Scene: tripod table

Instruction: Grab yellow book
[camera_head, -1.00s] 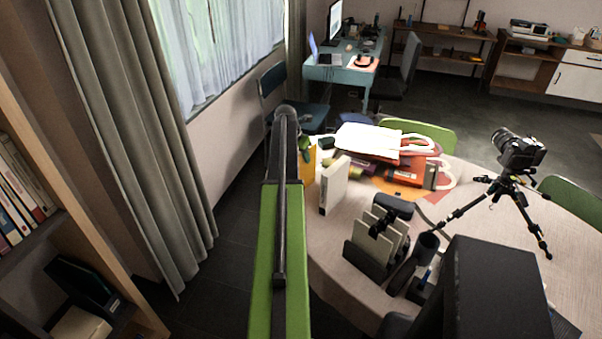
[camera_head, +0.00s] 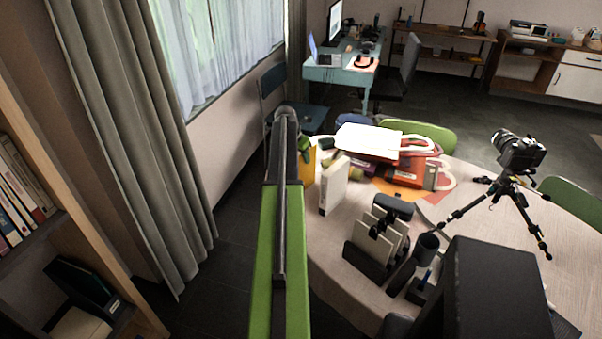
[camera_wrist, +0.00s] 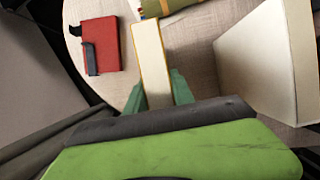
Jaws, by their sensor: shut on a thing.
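The yellow book (camera_head: 309,168) stands upright at the left edge of the round table (camera_head: 340,245), partly hidden behind my arm. In the wrist view the yellow book (camera_wrist: 150,52) shows its pale page edge with thin yellow covers. My gripper (camera_wrist: 158,92) has its green fingers on both sides of the book's near end and is shut on it. In the head view my gripper (camera_head: 304,146) is mostly hidden by my arm, with a bit of green showing at the book's top.
A white book (camera_head: 333,185) stands close to the right of the yellow book. A red book (camera_wrist: 100,44) lies to the left in the wrist view. A book holder (camera_head: 377,240), a bag (camera_head: 370,139) and a camera tripod (camera_head: 509,190) are further right.

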